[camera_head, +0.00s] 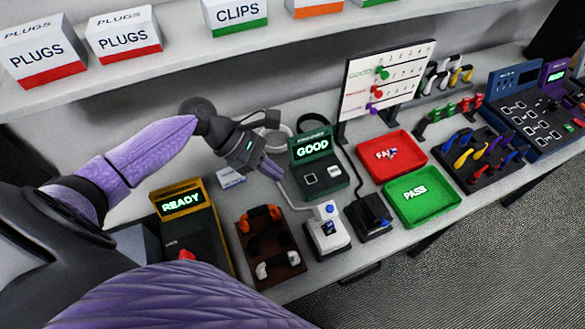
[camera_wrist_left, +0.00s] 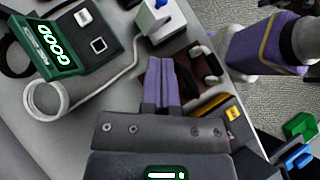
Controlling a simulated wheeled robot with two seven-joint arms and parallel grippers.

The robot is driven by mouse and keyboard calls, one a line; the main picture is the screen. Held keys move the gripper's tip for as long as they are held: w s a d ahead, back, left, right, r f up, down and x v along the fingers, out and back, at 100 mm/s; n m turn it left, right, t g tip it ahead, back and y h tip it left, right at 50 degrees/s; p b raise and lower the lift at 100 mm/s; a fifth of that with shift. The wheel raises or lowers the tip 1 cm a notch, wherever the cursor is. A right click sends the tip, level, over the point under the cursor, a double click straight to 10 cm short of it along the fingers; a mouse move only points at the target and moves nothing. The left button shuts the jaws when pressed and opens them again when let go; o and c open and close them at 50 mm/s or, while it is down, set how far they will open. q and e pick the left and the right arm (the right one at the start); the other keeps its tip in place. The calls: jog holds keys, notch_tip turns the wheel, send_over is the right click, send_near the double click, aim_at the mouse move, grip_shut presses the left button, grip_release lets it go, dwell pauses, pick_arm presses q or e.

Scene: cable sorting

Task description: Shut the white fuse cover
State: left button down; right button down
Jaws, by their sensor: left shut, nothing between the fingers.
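The green tester (camera_head: 318,158) reads GOOD and stands at the middle of the bench. It also shows at the top left of the left wrist view (camera_wrist_left: 62,62). A small white square piece (camera_head: 335,171) sits on its top beside a dark square; it also shows in the left wrist view (camera_wrist_left: 83,17). I cannot tell whether this is the fuse cover, or whether it is open. My left gripper (camera_head: 272,171) is shut and empty, just left of the tester and apart from it. Its purple fingers show in the left wrist view (camera_wrist_left: 160,66). My right gripper is not in view.
A white device with a blue knob (camera_head: 326,232) stands in front of the tester, with a grey cable near it. A brown rack (camera_head: 285,273) holds orange, black and white parts. A yellow READY box (camera_head: 180,203) is left. Red (camera_head: 375,168) and green (camera_head: 404,212) trays are right.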

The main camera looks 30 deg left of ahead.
aim_at(327, 207)
pick_arm(q)
jog(key=x, duration=0.3)
jog(key=b+x, duration=0.1)
jog(key=x, duration=0.7)
jog(key=shift+d+r+b, duration=0.15)
jog(key=shift+d+b, duration=0.25)
jog(key=shift+d, duration=0.05)
jog(key=shift+w+d, duration=0.15)
jog(key=shift+d, duration=0.15)
